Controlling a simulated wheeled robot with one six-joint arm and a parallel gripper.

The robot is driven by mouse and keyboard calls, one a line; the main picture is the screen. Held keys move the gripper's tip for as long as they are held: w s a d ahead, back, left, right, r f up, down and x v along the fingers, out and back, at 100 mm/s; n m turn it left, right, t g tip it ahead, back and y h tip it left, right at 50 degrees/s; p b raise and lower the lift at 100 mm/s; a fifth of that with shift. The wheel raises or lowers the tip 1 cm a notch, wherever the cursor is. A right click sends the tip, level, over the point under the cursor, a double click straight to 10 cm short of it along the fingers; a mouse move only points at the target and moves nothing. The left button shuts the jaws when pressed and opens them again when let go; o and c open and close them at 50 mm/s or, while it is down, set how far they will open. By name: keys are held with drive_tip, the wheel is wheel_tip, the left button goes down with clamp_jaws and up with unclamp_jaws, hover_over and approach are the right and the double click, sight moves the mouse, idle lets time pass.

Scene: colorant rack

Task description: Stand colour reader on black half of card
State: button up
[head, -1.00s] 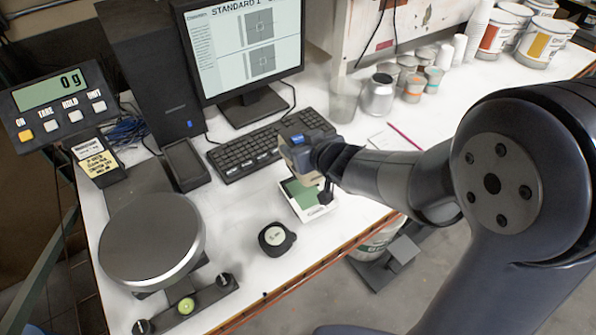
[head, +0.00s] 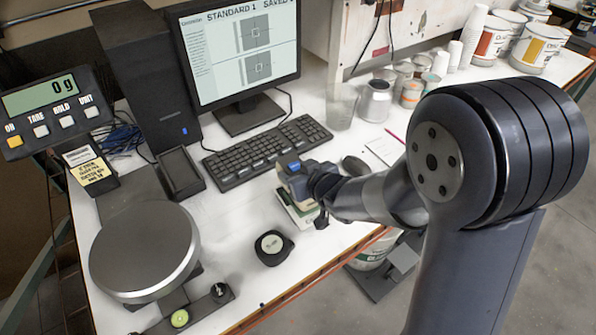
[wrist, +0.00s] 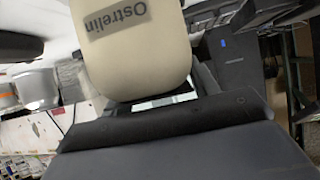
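The colour reader (head: 294,184) is a beige block with a blue patch on top, in the middle of the head view. It fills the top of the wrist view (wrist: 135,50), with "Ostrelin" upside down on it. My gripper (head: 313,184) is at its right side and appears shut on it; the fingertips are hidden. The card (head: 296,213) lies on the bench, with a white border and some green showing. The reader covers much of it in the head view. I cannot tell whether the reader touches the card or which half is under it.
A round black tape-like case (head: 273,248) lies in front of the card. The keyboard (head: 265,152) is behind it, a dark mouse (head: 355,165) behind to the right. A scale pan (head: 145,250) stands at left. The bench's front edge (head: 330,262) is close.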

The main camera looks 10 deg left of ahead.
drive_tip(key=o, duration=0.4)
drive_tip(key=shift+o, duration=0.2)
drive_tip(key=shift+r, duration=0.25)
drive_tip(key=p+v, duration=0.1)
drive_tip(key=v, duration=1.1)
drive_tip(key=shift+p, duration=0.3)
drive_tip(key=shift+d+f, duration=0.1)
